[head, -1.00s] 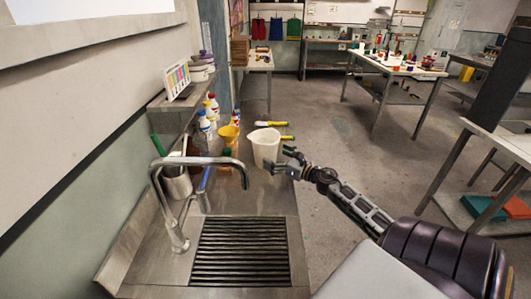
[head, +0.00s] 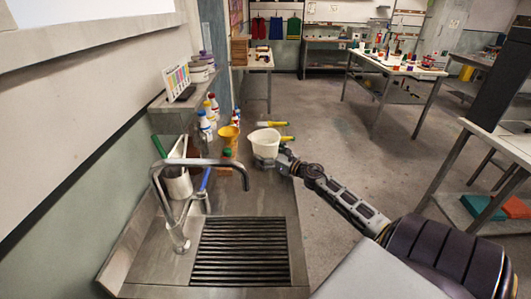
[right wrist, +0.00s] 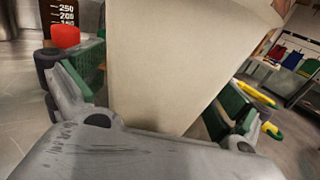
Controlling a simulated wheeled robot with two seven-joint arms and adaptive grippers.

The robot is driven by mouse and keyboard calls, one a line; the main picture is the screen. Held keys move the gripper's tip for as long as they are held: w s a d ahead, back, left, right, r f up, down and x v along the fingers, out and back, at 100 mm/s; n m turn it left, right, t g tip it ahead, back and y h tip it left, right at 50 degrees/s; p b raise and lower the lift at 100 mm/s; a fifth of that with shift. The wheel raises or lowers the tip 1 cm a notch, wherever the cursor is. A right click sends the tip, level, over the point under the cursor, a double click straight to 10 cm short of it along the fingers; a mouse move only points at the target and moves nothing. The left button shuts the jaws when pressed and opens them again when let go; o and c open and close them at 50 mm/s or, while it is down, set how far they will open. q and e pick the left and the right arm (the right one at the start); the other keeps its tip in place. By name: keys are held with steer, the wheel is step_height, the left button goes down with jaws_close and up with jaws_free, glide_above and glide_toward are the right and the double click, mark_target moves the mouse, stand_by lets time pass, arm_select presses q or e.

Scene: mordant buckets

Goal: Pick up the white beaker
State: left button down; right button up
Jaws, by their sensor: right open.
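The white beaker (head: 264,138) stands upright at the far end of the metal sink counter, its wide mouth up. My right gripper (head: 269,162) is low at the beaker's near side and hides its lower part. In the right wrist view the beaker (right wrist: 180,65) fills the middle, between my two green-padded fingers. The gripper (right wrist: 160,100) is open around it, one finger on each side. Whether either pad touches the wall is hard to tell. My left gripper is not in view.
A yellow funnel (head: 229,133) and several white bottles (head: 206,125) stand left of the beaker. A curved tap (head: 205,163) rises nearer, beside a drain grid (head: 240,251). Yellow-handled tools (head: 271,124) lie behind the beaker. Open floor is to the right.

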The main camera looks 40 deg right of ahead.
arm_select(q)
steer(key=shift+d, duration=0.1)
arm_select(e)
steer(key=shift+w, duration=0.2)
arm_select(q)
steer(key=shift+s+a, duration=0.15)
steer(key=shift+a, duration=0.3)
arm_select(e)
steer(key=shift+r, duration=0.1)
steer(key=c, duration=1.3)
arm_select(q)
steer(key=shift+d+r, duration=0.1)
arm_select(e)
steer(key=shift+r, duration=0.3)
